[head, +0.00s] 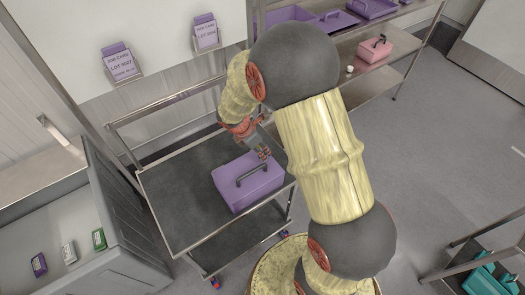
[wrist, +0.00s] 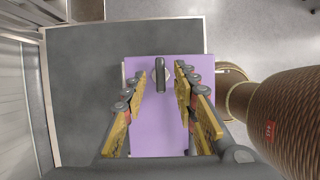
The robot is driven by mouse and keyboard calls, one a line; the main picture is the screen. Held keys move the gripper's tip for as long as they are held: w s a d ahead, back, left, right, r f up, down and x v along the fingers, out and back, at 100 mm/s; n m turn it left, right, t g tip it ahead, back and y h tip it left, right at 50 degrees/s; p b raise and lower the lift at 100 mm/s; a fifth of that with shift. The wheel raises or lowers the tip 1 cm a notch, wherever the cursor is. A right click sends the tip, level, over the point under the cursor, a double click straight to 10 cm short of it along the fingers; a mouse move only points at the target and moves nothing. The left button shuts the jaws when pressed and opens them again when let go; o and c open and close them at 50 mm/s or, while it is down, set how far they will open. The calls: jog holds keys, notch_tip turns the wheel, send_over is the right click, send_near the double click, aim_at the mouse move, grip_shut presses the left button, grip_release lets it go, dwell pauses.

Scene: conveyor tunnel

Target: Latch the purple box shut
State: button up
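The purple box (head: 238,194) sits on the dark top shelf of a metal cart, with its lid down and a dark handle (head: 252,176) on top. I cannot make out a latch or whether it is fastened. In the wrist view the purple box (wrist: 158,125) lies below my gripper (wrist: 161,72), and its handle (wrist: 160,76) shows between the two fingers. My gripper is open and empty. In the head view my gripper (head: 265,150) is above the back edge of the box. My arm comes down from the right.
The cart (head: 180,190) has free room left of the box. A shelf rack at the back holds purple trays (head: 338,20) and a pink box (head: 374,49). A grey bin (head: 125,262) with small cartons stands at left. Teal items (head: 490,280) are at lower right.

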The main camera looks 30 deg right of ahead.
jog(key=shift+x, duration=0.85)
jog(key=shift+c, duration=1.4)
jog(key=c, duration=0.4)
grip_shut()
